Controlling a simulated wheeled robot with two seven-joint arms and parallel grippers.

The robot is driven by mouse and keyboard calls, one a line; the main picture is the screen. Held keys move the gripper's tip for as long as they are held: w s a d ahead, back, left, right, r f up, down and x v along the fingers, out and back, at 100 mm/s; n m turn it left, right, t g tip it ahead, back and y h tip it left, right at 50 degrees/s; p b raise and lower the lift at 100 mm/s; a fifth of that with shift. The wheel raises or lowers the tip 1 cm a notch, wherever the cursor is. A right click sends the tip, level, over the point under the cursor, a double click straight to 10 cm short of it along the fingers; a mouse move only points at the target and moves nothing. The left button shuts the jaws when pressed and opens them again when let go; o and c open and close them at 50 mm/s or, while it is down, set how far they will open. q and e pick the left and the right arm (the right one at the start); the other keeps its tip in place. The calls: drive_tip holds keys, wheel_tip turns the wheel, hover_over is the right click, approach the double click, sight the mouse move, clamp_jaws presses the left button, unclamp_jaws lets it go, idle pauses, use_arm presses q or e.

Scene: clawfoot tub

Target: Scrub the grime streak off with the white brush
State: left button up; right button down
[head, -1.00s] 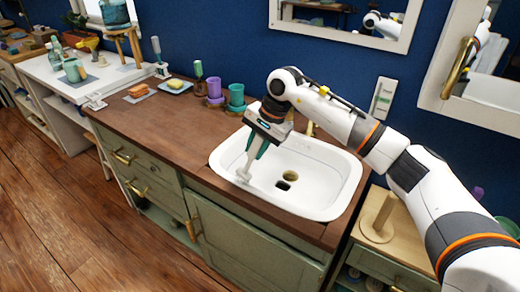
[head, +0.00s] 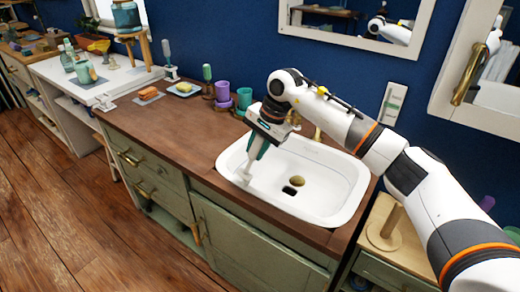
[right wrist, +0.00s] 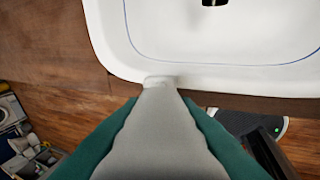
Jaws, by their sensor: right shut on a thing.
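My right gripper (head: 258,148) has teal fingers and is shut on the white brush (head: 246,171), which points down at the near left part of the white sink (head: 335,213). In the right wrist view the pale brush (right wrist: 160,125) runs between the teal fingers (right wrist: 160,145). Its far end meets or overlaps the sink's rim (right wrist: 115,60); I cannot tell if it touches. A faint brownish mark shows beside that end, too small to name surely as the grime streak. My left gripper is not in view.
The brown counter (head: 170,125) is clear left of the sink. Purple and green cups (head: 244,98), a soap dish (head: 184,90) and an orange sponge (head: 149,92) stand along the back. A wooden stand with a peg (head: 383,236) is at the right.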

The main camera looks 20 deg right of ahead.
drive_tip(key=shift+w+a, duration=0.15)
drive_tip(key=shift+w, duration=0.05)
drive_tip(key=shift+s+d, duration=0.45)
drive_tip(key=shift+s, duration=0.15)
drive_tip(key=shift+s+d+b, duration=0.3)
drive_tip(key=shift+s+d, duration=0.1)
drive_tip(key=shift+s, duration=0.15)
drive_tip(key=shift+d, duration=0.1)
